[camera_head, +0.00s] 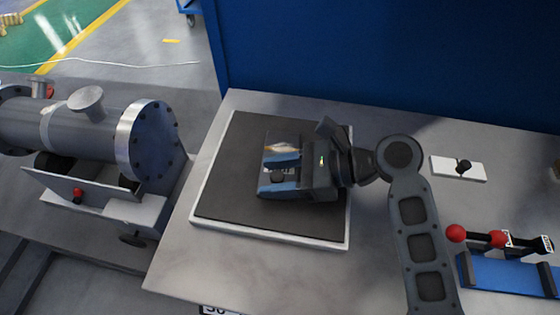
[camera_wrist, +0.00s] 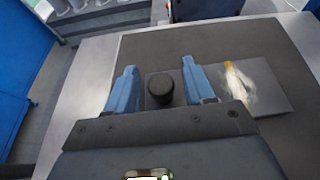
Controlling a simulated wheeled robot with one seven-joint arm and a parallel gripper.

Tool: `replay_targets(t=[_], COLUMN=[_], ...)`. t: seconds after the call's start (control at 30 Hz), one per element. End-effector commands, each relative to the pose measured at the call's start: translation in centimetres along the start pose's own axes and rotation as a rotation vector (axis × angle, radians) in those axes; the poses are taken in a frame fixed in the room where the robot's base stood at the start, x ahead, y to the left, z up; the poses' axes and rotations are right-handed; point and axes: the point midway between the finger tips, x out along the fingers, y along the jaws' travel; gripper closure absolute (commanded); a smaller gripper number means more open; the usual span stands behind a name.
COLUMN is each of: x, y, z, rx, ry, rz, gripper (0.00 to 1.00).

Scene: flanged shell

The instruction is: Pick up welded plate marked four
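The welded plate (camera_wrist: 270,84) is a dark grey plate with a pale, yellowish weld streak. It lies on the dark mat to the right of my fingers in the wrist view, and partly shows beside my gripper in the head view (camera_head: 283,137). I cannot read a number on it. A black round knob (camera_wrist: 160,88) stands between my two blue fingers. My gripper (camera_wrist: 160,84) is open around the knob, with a gap on each side; it also shows over the mat in the head view (camera_head: 279,172).
The dark mat has a pale border (camera_head: 272,236) and lies on a grey table (camera_head: 190,272). A white plate with a black knob (camera_head: 463,168) and a blue stand with red balls (camera_head: 505,275) are at right. A flanged shell (camera_head: 85,125) stands at left.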

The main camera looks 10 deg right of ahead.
Motion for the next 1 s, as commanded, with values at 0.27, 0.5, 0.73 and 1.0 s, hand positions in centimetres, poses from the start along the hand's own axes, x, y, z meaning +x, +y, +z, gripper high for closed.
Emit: replay_targets(t=[0.27,0.5,0.73,1.0], x=[-0.04,-0.04,-0.05,-0.06], y=[-0.02,-0.02,-0.02,-0.03], z=[0.01,0.0,0.0,0.0], rx=[0.0,0.0,0.0,0.0], ry=[0.0,0.0,0.0,0.0], rz=[-0.001,-0.001,-0.001,-0.001], gripper=[0.74,0.97,1.0,1.0])
